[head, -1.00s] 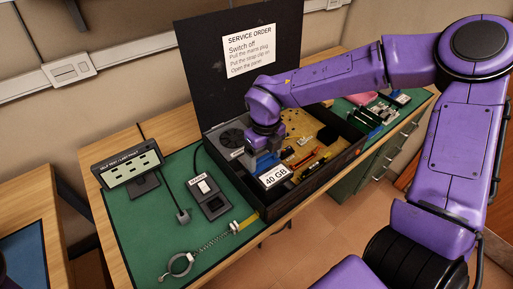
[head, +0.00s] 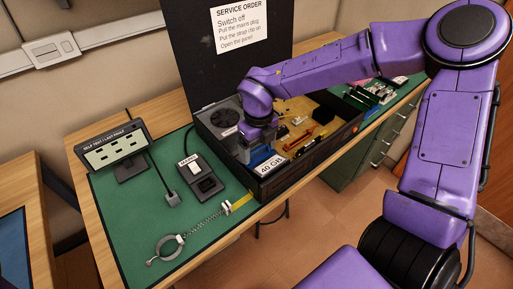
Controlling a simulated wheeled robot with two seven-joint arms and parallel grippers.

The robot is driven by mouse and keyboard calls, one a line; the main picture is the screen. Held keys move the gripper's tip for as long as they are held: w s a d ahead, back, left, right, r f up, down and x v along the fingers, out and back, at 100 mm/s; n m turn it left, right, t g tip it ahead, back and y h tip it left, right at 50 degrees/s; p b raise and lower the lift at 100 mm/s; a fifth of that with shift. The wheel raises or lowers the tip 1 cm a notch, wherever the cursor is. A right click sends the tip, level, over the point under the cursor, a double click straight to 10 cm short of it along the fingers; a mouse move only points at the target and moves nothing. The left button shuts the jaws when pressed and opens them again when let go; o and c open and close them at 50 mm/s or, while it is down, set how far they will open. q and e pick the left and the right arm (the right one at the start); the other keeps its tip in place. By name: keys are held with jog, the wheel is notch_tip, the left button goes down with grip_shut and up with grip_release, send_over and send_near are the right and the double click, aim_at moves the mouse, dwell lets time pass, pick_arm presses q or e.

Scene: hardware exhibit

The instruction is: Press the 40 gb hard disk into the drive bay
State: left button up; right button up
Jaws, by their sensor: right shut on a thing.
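The computer case (head: 308,160) lies open on the bench with its dark lid (head: 240,75) raised behind it. My right gripper (head: 259,147) points down into the case's near left part, shut on the hard disk. The disk's white 40 GB label (head: 270,165) shows just in front of the fingers, near the case's front wall. A blue part (head: 261,154) shows under the gripper. The drive bay is mostly hidden by the gripper and the disk, and I cannot tell how deep the disk sits. My left gripper is not in view.
On the green mat (head: 130,225) are a mains switch box (head: 200,177), a plug on a cable (head: 172,198), a coiled strap (head: 170,245) and a self-test display (head: 112,150). Small parts (head: 372,92) lie behind the case at right.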

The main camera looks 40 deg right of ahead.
jog(key=shift+f+t+b, duration=0.1)
jog(key=shift+t+b, duration=1.1)
jog(key=shift+b, duration=0.25)
jog(key=shift+w+r, duration=0.15)
jog(key=shift+r, duration=0.05)
jog(key=shift+f+t+b, duration=0.15)
jog(key=shift+t+b, duration=0.25)
jog(key=shift+b, duration=0.05)
jog(key=shift+t+b, duration=0.3)
jog(key=shift+b, duration=0.1)
